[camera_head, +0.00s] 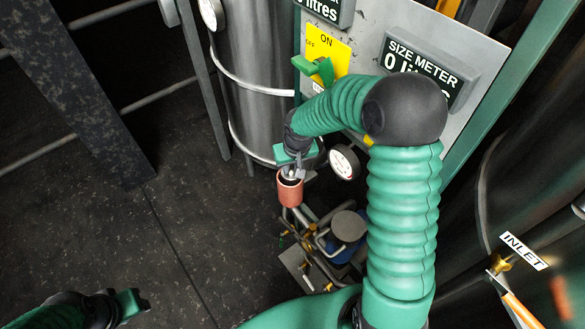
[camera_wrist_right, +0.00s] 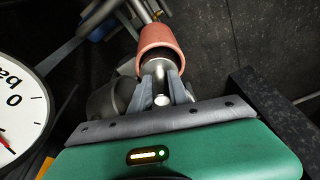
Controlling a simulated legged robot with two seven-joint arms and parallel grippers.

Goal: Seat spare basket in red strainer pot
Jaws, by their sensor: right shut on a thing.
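The red strainer pot (camera_head: 290,190) stands on piping below the steel tank, its open mouth facing up. It also shows at the top of the right wrist view (camera_wrist_right: 158,40). My right gripper (camera_head: 292,172) is just above the pot, shut on the spare basket. In the wrist view, the metal basket (camera_wrist_right: 154,72) sits between the fingers (camera_wrist_right: 161,90) with its far end at the pot's mouth and seemingly inside it. How deep it sits is hidden. My left gripper (camera_head: 132,304) is at the lower left, away from the pot; its jaw opening is unclear.
A round gauge (camera_head: 344,162) is close to the right of my right gripper. Pipes and a grey-topped blue part (camera_head: 347,226) stand below right of the pot. A panel with a green-handled ON/OFF switch (camera_head: 325,50) is behind. The dark floor (camera_head: 190,220) at left is clear.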

